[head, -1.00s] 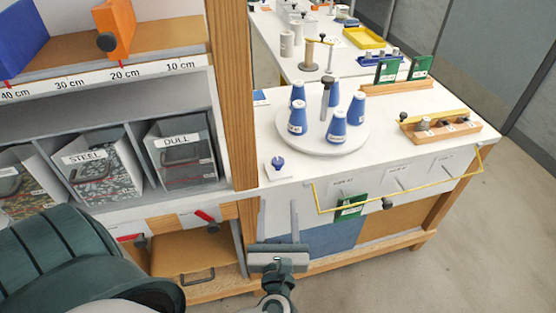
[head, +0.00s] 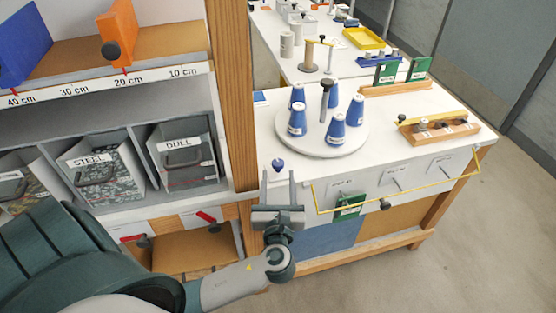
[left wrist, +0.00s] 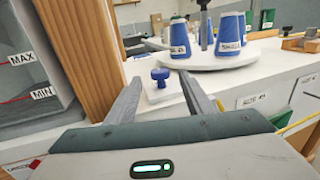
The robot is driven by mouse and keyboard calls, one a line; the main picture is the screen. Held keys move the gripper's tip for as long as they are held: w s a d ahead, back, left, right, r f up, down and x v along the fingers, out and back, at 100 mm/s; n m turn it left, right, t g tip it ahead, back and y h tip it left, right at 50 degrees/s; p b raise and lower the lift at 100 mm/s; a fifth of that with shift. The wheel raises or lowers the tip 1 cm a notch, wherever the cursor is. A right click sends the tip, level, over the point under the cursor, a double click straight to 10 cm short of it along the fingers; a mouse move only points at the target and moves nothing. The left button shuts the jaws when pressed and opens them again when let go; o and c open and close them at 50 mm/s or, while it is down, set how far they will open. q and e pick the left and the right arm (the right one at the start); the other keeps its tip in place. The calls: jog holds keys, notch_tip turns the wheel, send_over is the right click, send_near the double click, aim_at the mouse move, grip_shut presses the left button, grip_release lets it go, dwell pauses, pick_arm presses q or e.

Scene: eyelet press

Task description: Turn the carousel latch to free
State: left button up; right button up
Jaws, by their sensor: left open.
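The carousel (head: 322,138) is a round white turntable on the white bench top, with several blue cones around a dark-topped centre post (head: 326,95). The carousel latch appears to be the small blue knob (head: 277,165) on a white plate at the bench's front left corner; it also shows in the left wrist view (left wrist: 160,76). My left gripper (head: 278,180) is open and empty, its fingers pointing at the bench just in front of the knob. In the left wrist view the knob stands between and beyond the two fingers (left wrist: 165,98), apart from them. My right gripper is out of view.
A wooden post (head: 232,100) and shelf unit with bins (head: 185,165) stand close on the left. A yellow rail (head: 400,197) runs along the bench front at right. A wooden fixture (head: 438,132) sits at the bench's right. Open floor lies at right.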

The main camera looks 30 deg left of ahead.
aim_at(278, 167)
pick_arm(q)
jog(key=x, duration=0.5)
jog(key=shift+w+a+p, duration=0.1)
jog(key=shift+a+p, duration=0.05)
jog(key=shift+p, duration=0.25)
jog(key=shift+w+a, duration=0.2)
jog(key=shift+w, duration=0.1)
jog(key=shift+w+a, duration=0.15)
jog(key=shift+w, duration=0.05)
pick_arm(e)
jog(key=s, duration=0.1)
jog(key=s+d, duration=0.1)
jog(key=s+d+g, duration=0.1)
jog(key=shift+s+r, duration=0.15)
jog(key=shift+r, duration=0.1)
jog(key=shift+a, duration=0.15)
pick_arm(q)
jog(key=c, duration=1)
jog(key=shift+c, duration=0.3)
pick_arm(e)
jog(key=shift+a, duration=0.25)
